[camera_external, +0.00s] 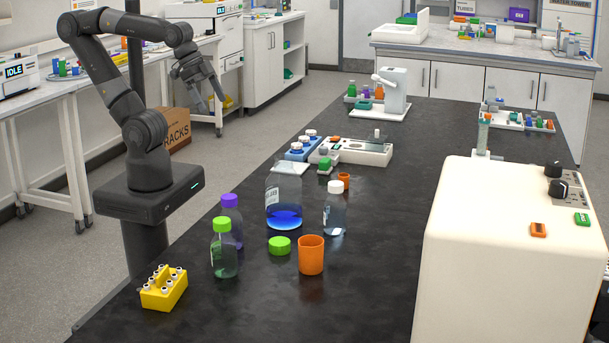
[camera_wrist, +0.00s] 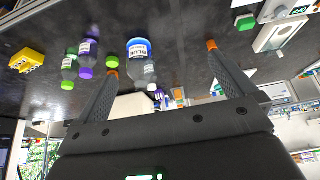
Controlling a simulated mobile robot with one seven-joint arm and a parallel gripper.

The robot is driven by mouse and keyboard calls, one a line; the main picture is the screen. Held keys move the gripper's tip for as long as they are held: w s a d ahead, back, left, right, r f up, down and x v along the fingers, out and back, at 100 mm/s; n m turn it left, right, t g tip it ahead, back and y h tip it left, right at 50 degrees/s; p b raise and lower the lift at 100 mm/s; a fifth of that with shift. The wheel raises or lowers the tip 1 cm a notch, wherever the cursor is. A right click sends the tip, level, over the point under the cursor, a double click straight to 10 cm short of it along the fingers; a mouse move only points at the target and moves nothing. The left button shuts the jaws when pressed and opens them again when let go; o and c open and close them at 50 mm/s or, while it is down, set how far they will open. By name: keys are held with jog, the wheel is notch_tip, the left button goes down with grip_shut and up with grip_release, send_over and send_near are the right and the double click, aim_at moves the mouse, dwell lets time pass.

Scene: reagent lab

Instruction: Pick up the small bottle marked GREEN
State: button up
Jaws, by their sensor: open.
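The small bottle with the green cap and greenish contents (camera_external: 224,258) stands upright near the front left of the dark bench, partly in front of the purple-capped bottle (camera_external: 231,209). Its label is too small to read. In the wrist view the green-capped bottle (camera_wrist: 70,65) shows at the upper left, beside the purple-capped bottle (camera_wrist: 88,48). My gripper (camera_external: 210,104) hangs in the air at the upper left, beyond the bench's left edge and well apart from the bottles. In the wrist view its two fingers (camera_wrist: 163,63) are spread wide, with nothing held between them.
A large bottle with blue liquid (camera_external: 284,214), a white-capped bottle (camera_external: 335,214), a green lid (camera_external: 279,246) and an orange cup (camera_external: 311,256) stand right of the green-capped bottle. A yellow rack (camera_external: 164,290) sits front left. A bulky white machine (camera_external: 510,250) fills the right.

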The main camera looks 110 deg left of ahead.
jog(key=c, duration=0.6)
jog(key=shift+o, duration=0.2)
jog(key=m+g+h, duration=0.1)
jog(key=m, duration=0.2)
send_over(223, 218)
jog(key=s+a, duration=0.1)
jog(key=s, duration=0.2)
notch_tip(223, 218, down, 10)
jog(key=x, duration=0.5)
jog(key=shift+w+d, duration=0.15)
jog(key=shift+d, duration=0.1)
jog(key=shift+s+d+x, duration=0.1)
jog(key=shift+x, duration=0.85)
jog(key=shift+s+d+x, duration=0.1)
jog(key=shift+d+x, duration=0.05)
jog(key=shift+x, duration=0.85)
jog(key=shift+s+d+x, duration=0.1)
jog(key=shift+x, duration=0.85)
